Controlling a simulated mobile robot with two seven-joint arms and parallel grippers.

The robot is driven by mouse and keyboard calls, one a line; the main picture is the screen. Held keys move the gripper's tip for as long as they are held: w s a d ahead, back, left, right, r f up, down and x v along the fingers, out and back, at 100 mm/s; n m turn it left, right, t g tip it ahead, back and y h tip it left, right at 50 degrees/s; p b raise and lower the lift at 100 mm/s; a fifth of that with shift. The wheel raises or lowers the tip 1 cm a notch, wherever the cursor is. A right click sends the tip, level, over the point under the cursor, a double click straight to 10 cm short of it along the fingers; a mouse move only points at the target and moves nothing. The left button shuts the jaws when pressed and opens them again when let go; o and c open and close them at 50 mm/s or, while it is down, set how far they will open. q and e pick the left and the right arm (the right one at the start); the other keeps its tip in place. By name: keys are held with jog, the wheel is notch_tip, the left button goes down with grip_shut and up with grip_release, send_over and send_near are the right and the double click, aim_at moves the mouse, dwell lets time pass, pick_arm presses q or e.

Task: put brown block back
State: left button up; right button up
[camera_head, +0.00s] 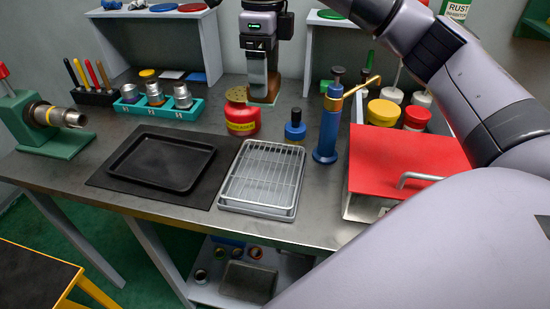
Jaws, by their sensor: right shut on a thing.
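The brown block (274,88) is at the back of the workbench, near the wall and behind the red can. My right gripper (258,86) reaches down from the top of the picture and is shut on the block, with its fingers covering much of the block's front. I cannot tell whether the block's base touches the bench. My left gripper is not in view.
A red can (242,117) stands close in front of the block. A blue bottle (295,127), a blue pump dispenser (327,130), a wire rack (262,178) and a black tray (163,161) occupy the bench. Grey shelves (211,48) flank the gripper.

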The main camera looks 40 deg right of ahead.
notch_tip(320, 180, down, 19)
jog(key=shift+r+b, duration=0.2)
jog(key=shift+b, duration=0.6)
jog(key=shift+f, duration=0.25)
jog(key=o, duration=1)
jog(key=shift+r, duration=0.1)
jog(key=shift+r, duration=0.1)
